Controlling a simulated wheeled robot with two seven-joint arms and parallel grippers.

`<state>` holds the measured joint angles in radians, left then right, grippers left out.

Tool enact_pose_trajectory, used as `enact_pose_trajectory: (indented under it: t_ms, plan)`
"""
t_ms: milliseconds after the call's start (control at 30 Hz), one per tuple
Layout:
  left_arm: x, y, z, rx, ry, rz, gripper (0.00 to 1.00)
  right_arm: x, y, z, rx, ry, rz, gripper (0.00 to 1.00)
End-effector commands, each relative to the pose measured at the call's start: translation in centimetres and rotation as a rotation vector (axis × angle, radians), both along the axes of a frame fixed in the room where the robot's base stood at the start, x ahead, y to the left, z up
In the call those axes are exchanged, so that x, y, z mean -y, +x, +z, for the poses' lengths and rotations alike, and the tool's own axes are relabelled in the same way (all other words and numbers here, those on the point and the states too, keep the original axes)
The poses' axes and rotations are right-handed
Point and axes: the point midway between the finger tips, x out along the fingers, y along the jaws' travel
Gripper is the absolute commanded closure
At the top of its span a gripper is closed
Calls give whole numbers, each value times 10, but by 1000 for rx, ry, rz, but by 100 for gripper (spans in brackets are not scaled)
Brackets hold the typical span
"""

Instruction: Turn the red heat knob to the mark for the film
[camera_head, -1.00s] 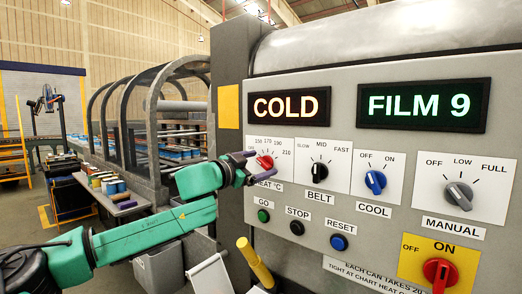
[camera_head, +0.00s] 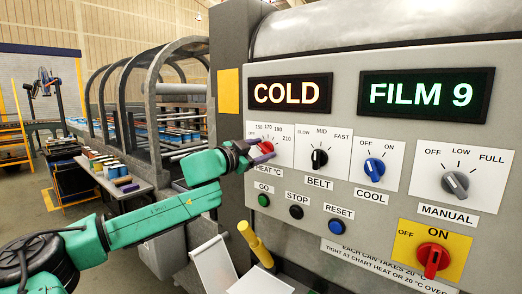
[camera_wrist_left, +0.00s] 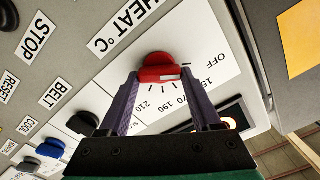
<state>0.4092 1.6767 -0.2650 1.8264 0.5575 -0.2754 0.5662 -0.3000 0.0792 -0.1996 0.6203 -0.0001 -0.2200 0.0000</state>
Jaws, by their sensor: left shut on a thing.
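The red heat knob (camera_head: 266,147) sits on a white dial plate (camera_head: 284,143) marked 150 to 210, above the HEAT °C label. My left gripper (camera_head: 261,151) is at the knob, its purple fingers shut on it. The wrist view shows the fingers on either side of the red knob (camera_wrist_left: 160,67), with OFF, 150, 170, 190 and 210 around it. A pale strip shows on the knob; I cannot tell its exact setting. The film display (camera_head: 425,94) reads FILM 9, and another display (camera_head: 290,93) reads COLD. My right gripper is out of view.
To the right are the belt knob (camera_head: 319,158), cool knob (camera_head: 374,171), manual knob (camera_head: 455,184) and red ON/OFF knob (camera_head: 433,258). Push buttons (camera_head: 296,211) lie below. A yellow handle (camera_head: 256,244) and white sheets (camera_head: 215,266) are low in front of the panel.

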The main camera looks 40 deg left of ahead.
Motion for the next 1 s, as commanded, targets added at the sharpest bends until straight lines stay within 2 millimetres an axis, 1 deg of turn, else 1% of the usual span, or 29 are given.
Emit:
enact_pose_trajectory:
  t_ms: [267, 800, 1000]
  plan:
    - [1, 0, 0, -4, 159, -1, 91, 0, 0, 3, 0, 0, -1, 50]
    - [3, 0, -3, -16, 658, -1, 91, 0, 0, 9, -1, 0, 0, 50]
    - [3, 0, -4, -19, 816, -2, 91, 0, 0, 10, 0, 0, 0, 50]
